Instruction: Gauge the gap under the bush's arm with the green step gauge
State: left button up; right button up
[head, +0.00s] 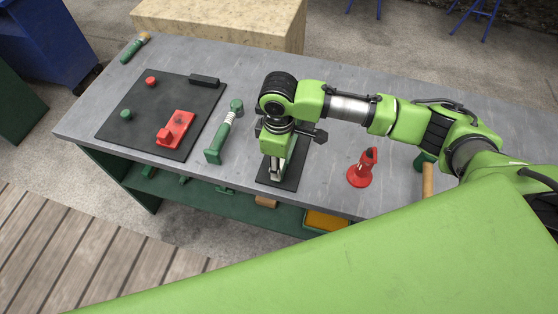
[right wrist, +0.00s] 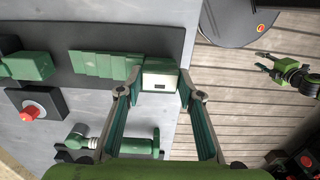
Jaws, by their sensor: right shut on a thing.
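The green step gauge (right wrist: 105,66) lies along a dark plate in the right wrist view, its flat steps in a row to the left. Its pale-faced end block (right wrist: 158,76) sits between the fingertips of my right gripper (right wrist: 160,88), which is shut on it. In the head view the right gripper (head: 277,163) points down over the dark plate (head: 289,181). A green block (right wrist: 30,60) beyond the steps, next to a black block with a red button (right wrist: 30,112), may be the bush; its gap is not clear. My left gripper (right wrist: 264,62) looks open, away over the floor.
A black mat (head: 150,95) holds a red fixture (head: 176,128) and knobs. The bench's front edge is close.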

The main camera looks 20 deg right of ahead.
jog(key=shift+f, duration=0.25)
dwell(1.0)
jog(key=shift+w+d, duration=0.1)
jog(key=shift+w, duration=0.05)
jog(key=shift+w+d, duration=0.45)
jog(key=shift+w, duration=0.2)
jog(key=shift+w+d, duration=0.2)
jog(key=shift+w, duration=0.05)
jog(key=shift+w+d+p, duration=0.35)
jog(key=shift+w+d, duration=0.1)
jog(key=shift+w, duration=0.25)
jog(key=shift+w+d, duration=0.25)
jog(key=shift+w, duration=0.05)
dwell(0.5)
jog(key=shift+w+d, duration=0.4)
jog(key=shift+w, duration=0.3)
jog(key=shift+w+d, duration=0.1)
dwell(0.3)
